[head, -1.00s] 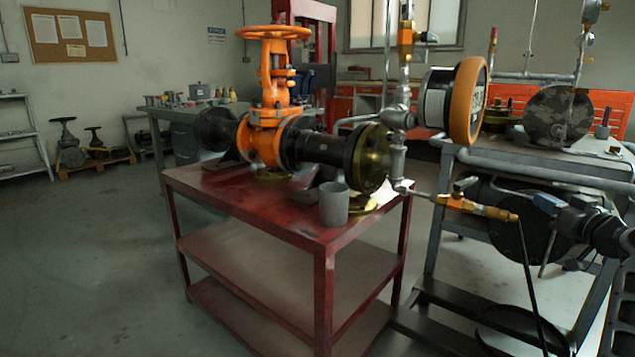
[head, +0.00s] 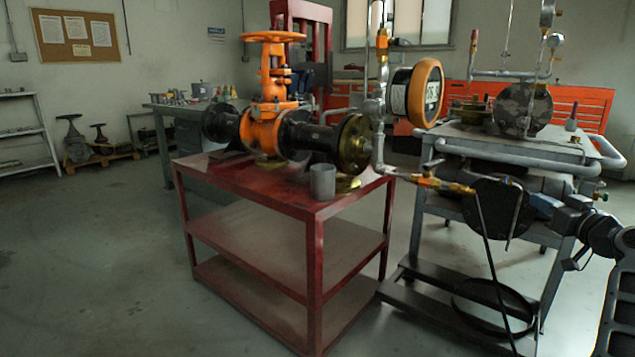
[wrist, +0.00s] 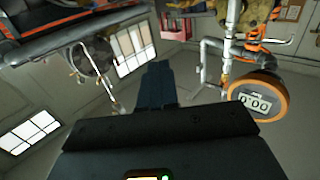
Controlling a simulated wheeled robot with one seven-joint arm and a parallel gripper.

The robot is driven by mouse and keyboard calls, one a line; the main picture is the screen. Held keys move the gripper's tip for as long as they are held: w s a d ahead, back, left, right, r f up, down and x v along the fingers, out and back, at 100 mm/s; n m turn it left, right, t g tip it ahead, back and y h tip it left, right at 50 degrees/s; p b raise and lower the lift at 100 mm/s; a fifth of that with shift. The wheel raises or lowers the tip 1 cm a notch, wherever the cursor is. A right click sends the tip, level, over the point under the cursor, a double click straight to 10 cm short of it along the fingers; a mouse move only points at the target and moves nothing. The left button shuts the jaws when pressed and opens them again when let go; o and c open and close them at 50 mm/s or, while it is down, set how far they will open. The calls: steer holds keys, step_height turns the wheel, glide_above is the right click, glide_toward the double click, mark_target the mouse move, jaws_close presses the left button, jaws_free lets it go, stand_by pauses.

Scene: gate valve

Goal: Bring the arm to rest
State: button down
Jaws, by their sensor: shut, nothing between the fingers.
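The orange gate valve, with its handwheel (head: 272,37) and body (head: 262,130), stands upright on a red table (head: 285,203) in the head view. My gripper (head: 537,205) is at the right in the head view, apart from the valve and in front of the grey bench. In the wrist view the fingers of my gripper (wrist: 158,70) are together, with nothing held. They point into open room. The orange-rimmed gauge (wrist: 256,103) shows to their right, and its display seems to read 0:00. The gauge (head: 425,93) also shows in the head view.
A grey cup (head: 322,181) stands on the red table's front corner. Pipework with a brass fitting (head: 430,182) and a thin hanging black rod (head: 490,255) lie between table and arm. A grey bench (head: 520,145) stands behind the arm. The floor at left is clear.

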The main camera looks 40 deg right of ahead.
steer(key=w+a+f+g+y, duration=0.2)
steer(key=a+f+g, duration=0.1)
steer(key=a+f, duration=1.7)
steer(key=s+a+f+n+y, duration=0.1)
steer(key=s+a, duration=0.4)
steer(key=a, duration=0.7)
steer(key=s+a+f+n+y, duration=0.15)
steer(key=s+a, duration=0.45)
steer(key=a, duration=0.6)
steer(key=s+a+r+n+t+y, duration=0.2)
steer(key=s+a+r+n+y, duration=0.15)
steer(key=s+a+r, duration=0.9)
step_height(320, 180, up, 24)
steer(key=a+p, duration=0.1)
steer(key=p, duration=2.5)
steer(key=shift+y+p, duration=0.3)
steer(key=shift+y, duration=0.1)
steer(key=shift+s+f, duration=0.1)
steer(key=shift+f, duration=0.05)
